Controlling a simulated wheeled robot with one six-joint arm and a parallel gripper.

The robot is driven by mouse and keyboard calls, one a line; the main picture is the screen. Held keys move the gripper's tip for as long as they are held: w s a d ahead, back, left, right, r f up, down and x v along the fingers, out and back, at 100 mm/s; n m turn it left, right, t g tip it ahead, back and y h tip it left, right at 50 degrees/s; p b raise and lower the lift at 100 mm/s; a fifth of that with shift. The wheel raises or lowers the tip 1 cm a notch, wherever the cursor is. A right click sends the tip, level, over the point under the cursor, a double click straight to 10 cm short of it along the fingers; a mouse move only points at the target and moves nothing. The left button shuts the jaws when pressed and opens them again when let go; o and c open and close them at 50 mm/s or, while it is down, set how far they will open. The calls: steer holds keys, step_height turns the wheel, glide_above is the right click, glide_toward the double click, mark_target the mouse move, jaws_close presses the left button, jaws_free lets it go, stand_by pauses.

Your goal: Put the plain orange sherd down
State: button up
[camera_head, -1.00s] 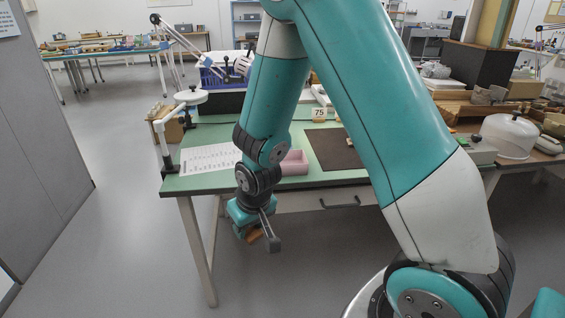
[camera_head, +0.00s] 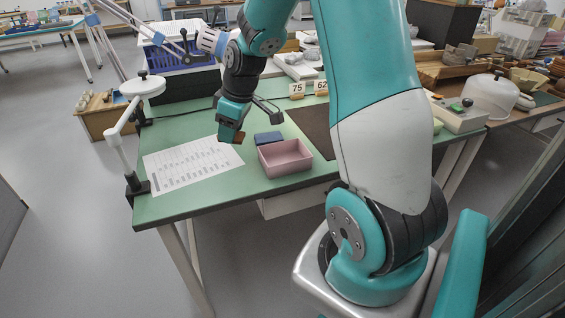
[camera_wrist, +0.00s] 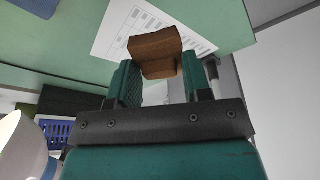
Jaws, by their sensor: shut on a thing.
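The plain orange sherd (camera_wrist: 155,52) is a brown-orange block held between the two fingers of my gripper (camera_wrist: 154,84) in the wrist view. In the head view my gripper (camera_head: 232,136) hangs above the green table, by the right end of the printed white sheet. The sherd (camera_head: 238,137) shows there as a small brown patch at the fingertips, largely hidden by the gripper. It appears to be held clear of the tabletop.
A pink tray (camera_head: 286,162) and a dark blue block (camera_head: 268,138) stand right of my gripper. The white sheet (camera_head: 192,166) lies to the left. A lamp-like stand (camera_head: 128,150) rises at the left edge. Green table (camera_head: 215,200) is bare in front.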

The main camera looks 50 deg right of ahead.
steer(key=s+d+r+n+g+y, duration=0.1)
steer(key=s+d+r+n, duration=0.2)
steer(key=d+r, duration=0.25)
steer(key=s+d+r+n, duration=0.2)
steer(key=s+d+r, duration=0.2)
steer(key=d, duration=0.2)
steer(key=b, duration=0.2)
glide_above(285, 154)
steer(key=s+a, duration=0.3)
steer(key=d+x, duration=0.1)
steer(key=x, duration=0.4)
steer(key=s+x, duration=0.1)
steer(key=x, duration=0.3)
steer(key=s+d+f+x, duration=0.1)
steer(key=x, duration=0.4)
steer(key=shift+s+d+f, duration=0.1)
steer(key=shift+d+f, duration=0.15)
steer(key=shift+f, duration=0.15)
steer(key=shift+f+b, duration=0.45)
steer(key=shift+f, duration=1.95)
steer(key=shift+f, duration=0.1)
steer(key=shift+f+b, duration=0.35)
steer(key=shift+f, duration=0.05)
steer(key=o, duration=0.6)
steer(key=shift+o, duration=0.2)
